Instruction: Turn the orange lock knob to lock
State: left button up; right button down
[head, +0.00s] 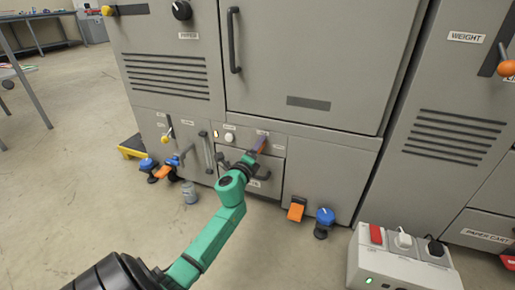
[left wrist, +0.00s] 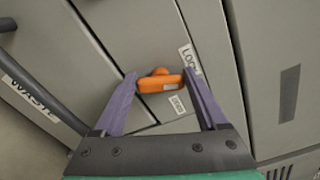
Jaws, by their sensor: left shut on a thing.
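The orange lock knob (left wrist: 158,83) sits on the grey cabinet front in the left wrist view. Its bar lies roughly across the picture between the two purple fingers, with a pale mark on its near face. My left gripper (left wrist: 160,77) is shut on the knob, one fingertip at each end of the bar. A "LOCK" label (left wrist: 189,59) is just right of the knob, and a smaller label (left wrist: 177,105) is below it. In the head view my left gripper (head: 260,143) reaches the lower cabinet front and mostly hides the knob. My right gripper is in neither view.
A drawer labelled "WASTE" (left wrist: 28,98) with a dark bar handle (left wrist: 45,70) lies left of the knob. Blue knobs (head: 325,216) and orange pedals (head: 296,209) stand low along the cabinet. A grey control box (head: 385,268) with switches is at the front right.

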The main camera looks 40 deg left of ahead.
pick_arm(q)
jog(key=shift+f+n+p, duration=0.15)
jog(key=shift+n+p, duration=0.1)
jog(key=shift+n, duration=0.85)
jog(key=shift+f+n+p, duration=0.1)
jog(key=shift+n+p, duration=0.1)
jog(key=shift+n, duration=0.9)
jog(key=o, duration=1.3)
jog(key=shift+s, duration=0.1)
